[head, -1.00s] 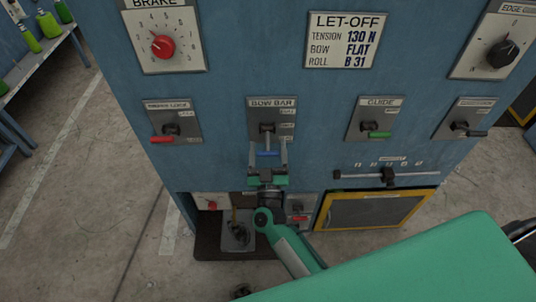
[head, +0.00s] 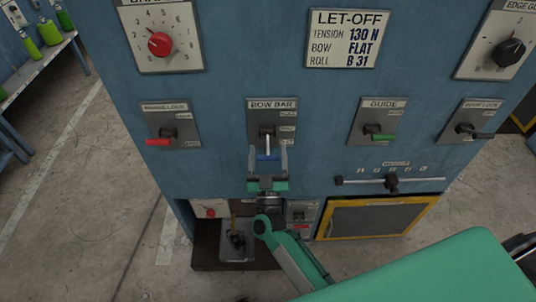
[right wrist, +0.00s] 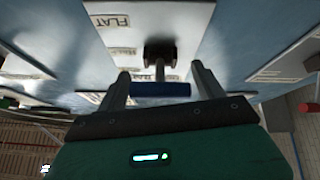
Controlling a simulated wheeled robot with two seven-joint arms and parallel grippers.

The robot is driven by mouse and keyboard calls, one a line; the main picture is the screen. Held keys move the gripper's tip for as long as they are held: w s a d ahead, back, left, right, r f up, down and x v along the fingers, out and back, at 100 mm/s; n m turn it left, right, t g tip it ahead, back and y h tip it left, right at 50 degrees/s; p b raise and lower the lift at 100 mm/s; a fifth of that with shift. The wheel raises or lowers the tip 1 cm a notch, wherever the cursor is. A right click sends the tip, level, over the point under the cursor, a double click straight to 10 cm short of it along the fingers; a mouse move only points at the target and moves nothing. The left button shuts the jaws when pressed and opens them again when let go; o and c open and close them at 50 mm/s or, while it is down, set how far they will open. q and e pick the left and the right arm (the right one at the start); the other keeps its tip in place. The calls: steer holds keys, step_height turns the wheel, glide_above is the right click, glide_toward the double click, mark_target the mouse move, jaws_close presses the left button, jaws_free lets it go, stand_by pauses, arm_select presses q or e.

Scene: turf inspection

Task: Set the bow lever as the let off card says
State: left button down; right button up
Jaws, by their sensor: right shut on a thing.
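The let-off card (head: 344,39) on the blue panel reads tension 130 N, bow FLAT, roll B 31. The bow bar lever, with its blue handle (head: 266,157), projects from its plate (head: 257,118) below the card. My right gripper (head: 267,158) comes up from below and is shut on the blue handle. In the right wrist view the blue handle (right wrist: 161,90) lies between the two fingers (right wrist: 161,84). A FLAT label (right wrist: 110,20) is readable there; the plate's other labels are hard to read. My left gripper is not in view.
A red-handled lever (head: 158,142) stands left of the bow bar and a green-handled guide lever (head: 383,137) right of it. A slider (head: 391,182) and a yellow-framed hatch (head: 375,218) are lower right. A brake dial (head: 160,44) is upper left.

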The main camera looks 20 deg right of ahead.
steer(key=shift+f, duration=0.15)
steer(key=o, duration=1.3)
steer(key=shift+s+a+f, duration=0.1)
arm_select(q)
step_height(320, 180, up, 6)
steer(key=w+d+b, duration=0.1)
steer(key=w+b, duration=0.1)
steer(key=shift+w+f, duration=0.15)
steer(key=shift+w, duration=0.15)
arm_select(e)
steer(key=v, duration=1.3)
steer(key=shift+s, duration=0.2)
steer(key=shift+f, duration=0.15)
